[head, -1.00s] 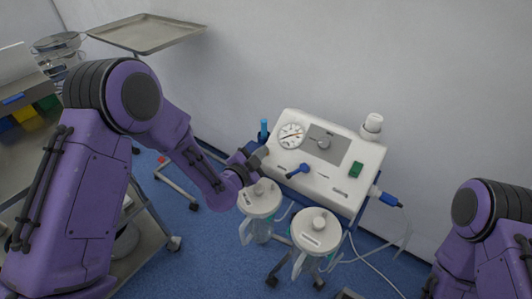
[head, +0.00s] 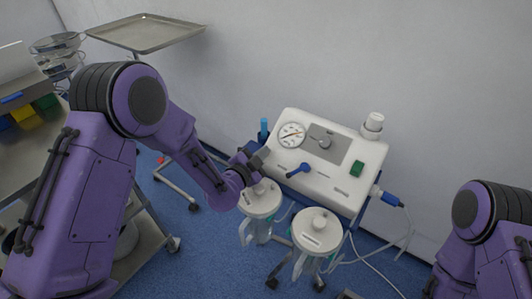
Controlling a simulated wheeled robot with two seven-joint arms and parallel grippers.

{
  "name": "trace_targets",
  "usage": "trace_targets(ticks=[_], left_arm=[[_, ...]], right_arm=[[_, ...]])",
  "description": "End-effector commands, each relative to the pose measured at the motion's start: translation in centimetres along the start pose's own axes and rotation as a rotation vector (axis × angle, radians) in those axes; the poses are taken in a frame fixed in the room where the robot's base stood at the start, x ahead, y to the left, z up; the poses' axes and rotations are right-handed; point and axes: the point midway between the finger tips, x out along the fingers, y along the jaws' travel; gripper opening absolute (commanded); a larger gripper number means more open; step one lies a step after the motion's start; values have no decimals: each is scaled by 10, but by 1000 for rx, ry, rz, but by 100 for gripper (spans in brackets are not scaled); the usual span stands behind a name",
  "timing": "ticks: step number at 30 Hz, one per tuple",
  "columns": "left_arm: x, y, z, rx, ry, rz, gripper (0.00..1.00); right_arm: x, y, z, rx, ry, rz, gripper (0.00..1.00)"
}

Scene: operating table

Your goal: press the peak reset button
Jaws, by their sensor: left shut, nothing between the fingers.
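The white suction device (head: 330,190) stands on a wheeled stand near the wall, its panel facing up toward me. The panel has a round gauge (head: 291,135), a knob on a grey plate (head: 324,142), a blue lever (head: 299,170) and a green switch (head: 356,168). I cannot make out a button marked peak reset. My left gripper (head: 262,154) is shut and empty at the panel's left edge, just below the gauge. It hides a small part of that edge. Whether it touches the panel is unclear. My right gripper is out of view.
Two lidded clear canisters (head: 260,198) (head: 316,232) hang in front of the device. A blue-ended hose connector (head: 389,199) sticks out at its right. A metal tray on a stand (head: 147,34) is at the back left. A steel table (head: 25,155) is at the left.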

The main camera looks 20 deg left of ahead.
Motion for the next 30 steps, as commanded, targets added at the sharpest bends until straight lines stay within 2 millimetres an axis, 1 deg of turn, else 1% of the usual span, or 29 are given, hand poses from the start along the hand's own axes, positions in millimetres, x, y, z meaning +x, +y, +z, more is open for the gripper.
trace_targets(ticks=[9, 18, 27, 30], left_arm=[[3, 2, 2, 0, 0, 0, 0], [2, 2, 2, 0, -1, 0, 0], [-7, -7, -6, -1, -1, -1, 0], [-9, -7, -6, -1, -1, 0, 0]], right_arm=[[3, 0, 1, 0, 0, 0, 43], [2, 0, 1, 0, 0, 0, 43], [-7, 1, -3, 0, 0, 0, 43], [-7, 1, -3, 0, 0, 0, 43]])
